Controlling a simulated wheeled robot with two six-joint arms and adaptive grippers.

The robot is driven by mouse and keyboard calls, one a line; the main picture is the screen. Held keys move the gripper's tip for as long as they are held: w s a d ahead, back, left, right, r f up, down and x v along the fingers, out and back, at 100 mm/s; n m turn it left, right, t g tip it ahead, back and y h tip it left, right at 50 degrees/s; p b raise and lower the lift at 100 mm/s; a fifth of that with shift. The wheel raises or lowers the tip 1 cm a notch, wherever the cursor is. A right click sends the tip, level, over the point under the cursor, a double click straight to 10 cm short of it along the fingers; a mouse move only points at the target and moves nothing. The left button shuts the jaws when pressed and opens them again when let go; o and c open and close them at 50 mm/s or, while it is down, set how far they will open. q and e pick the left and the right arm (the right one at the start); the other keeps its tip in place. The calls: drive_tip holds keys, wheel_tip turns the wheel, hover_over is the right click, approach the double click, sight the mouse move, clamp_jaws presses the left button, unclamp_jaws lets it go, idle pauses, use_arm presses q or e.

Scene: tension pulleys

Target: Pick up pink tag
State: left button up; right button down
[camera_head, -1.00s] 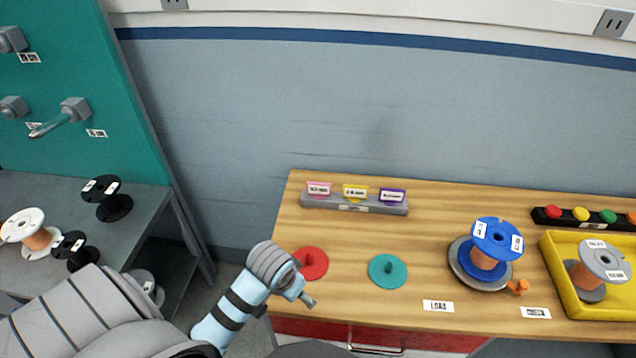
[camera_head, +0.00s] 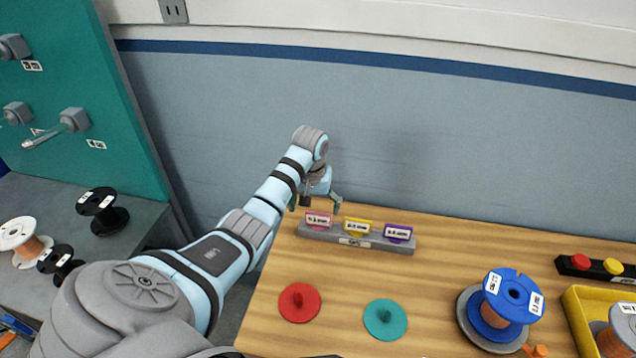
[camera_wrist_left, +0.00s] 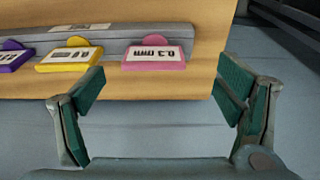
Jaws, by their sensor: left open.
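The pink tag (camera_head: 318,220) stands at the left end of a grey holder (camera_head: 376,244) on the wooden table. In the left wrist view the pink tag (camera_wrist_left: 154,54) lies ahead of the fingers, a little left of the middle between them, with printed text on its face. My left gripper (camera_head: 318,203) is just above and behind the tag. In the left wrist view the left gripper (camera_wrist_left: 160,105) is open with nothing between its fingers. A yellow tag (camera_head: 358,226) and a purple tag (camera_head: 398,233) stand beside the pink one. My right gripper is not in view.
A red disc (camera_head: 299,303) and a teal disc (camera_head: 385,319) lie in front of the holder. A blue spool (camera_head: 512,295) and a yellow tray (camera_head: 583,325) are at the right. A wall runs behind the table. Spools stand on a grey shelf at the left.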

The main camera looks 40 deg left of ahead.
sight(318, 213)
use_arm(q)
drive_tip(key=f, duration=0.2)
drive_tip(key=w+f+b, duration=0.1)
drive_tip(key=f, duration=0.1)
drive_tip(key=w+f, duration=0.1)
drive_tip(key=shift+f+b, duration=0.3)
drive_tip(key=shift+f, duration=0.1)
drive_tip(key=shift+s+r, duration=0.1)
drive_tip(key=shift+r, duration=0.05)
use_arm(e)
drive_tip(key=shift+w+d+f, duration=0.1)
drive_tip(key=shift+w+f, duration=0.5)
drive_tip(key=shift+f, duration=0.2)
use_arm(q)
drive_tip(key=shift+s, duration=0.1)
drive_tip(key=shift+c, duration=1.3)
drive_tip(key=c, duration=0.8)
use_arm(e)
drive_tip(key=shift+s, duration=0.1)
use_arm(q)
drive_tip(key=shift+r+p, duration=2.6)
drive_tip(key=shift+r, duration=7.45)
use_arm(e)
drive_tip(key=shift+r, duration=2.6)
